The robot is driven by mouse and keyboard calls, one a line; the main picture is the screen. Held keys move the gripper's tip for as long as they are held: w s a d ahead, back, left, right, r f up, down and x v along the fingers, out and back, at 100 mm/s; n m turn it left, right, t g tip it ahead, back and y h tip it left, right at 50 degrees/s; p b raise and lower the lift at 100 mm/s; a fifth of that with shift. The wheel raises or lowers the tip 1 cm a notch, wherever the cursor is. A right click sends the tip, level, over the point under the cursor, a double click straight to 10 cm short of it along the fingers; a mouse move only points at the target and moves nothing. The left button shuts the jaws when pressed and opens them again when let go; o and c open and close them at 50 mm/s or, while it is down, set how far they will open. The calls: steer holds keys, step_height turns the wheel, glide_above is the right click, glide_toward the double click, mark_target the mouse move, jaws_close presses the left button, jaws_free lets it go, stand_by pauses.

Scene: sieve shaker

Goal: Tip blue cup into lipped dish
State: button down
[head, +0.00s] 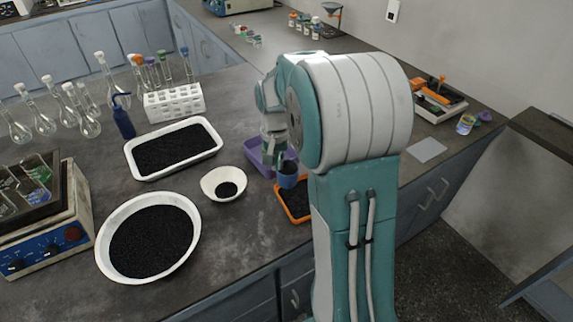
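The blue cup (287,181) is upright or nearly so, with a dark inside. It shows in front of the gap between a purple tray and an orange tray. My gripper (284,160) is at the cup's rim and appears shut on it; my arm hides part of the fingers. A small white bowl (208,187) with a little black grain in its bottom stands left of the cup. A large round white dish (106,229) full of black grain is farther left, near the front. I cannot tell for certain which one is the lipped dish.
The purple tray (254,157) and the orange tray (302,219), with dark grain, lie close around the cup. A white rectangular tray (135,167) of black grain, a tube rack (174,103), flasks and a sieve shaker (48,242) stand left. My arm hides bench at right.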

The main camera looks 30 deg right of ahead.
steer(key=shift+w+a+m, duration=1.6)
steer(key=shift+w+a, duration=6.6)
steer(key=shift+w, duration=0.15)
steer(key=s+d+f+t+y, duration=0.2)
steer(key=d+t+y, duration=0.1)
steer(key=y, duration=0.6)
steer(key=s+d+f+n+t+y, duration=0.1)
steer(key=s+d+f+t+y, duration=0.1)
steer(key=t+y, duration=0.4)
steer(key=shift+s+d+f+n+y, duration=0.25)
steer(key=shift+d+f+y, duration=0.75)
steer(key=shift+y, duration=1.3)
steer(key=shift+w+d+r, duration=0.15)
steer(key=shift+r, duration=0.15)
steer(key=h, duration=0.1)
steer(key=a+r+g+h, duration=0.1)
steer(key=h, duration=0.1)
steer(key=shift+w+a+r+h, duration=0.15)
steer(key=shift+w+a+h, duration=0.1)
steer(key=shift+w+h, duration=0.15)
steer(key=shift+r, duration=0.1)
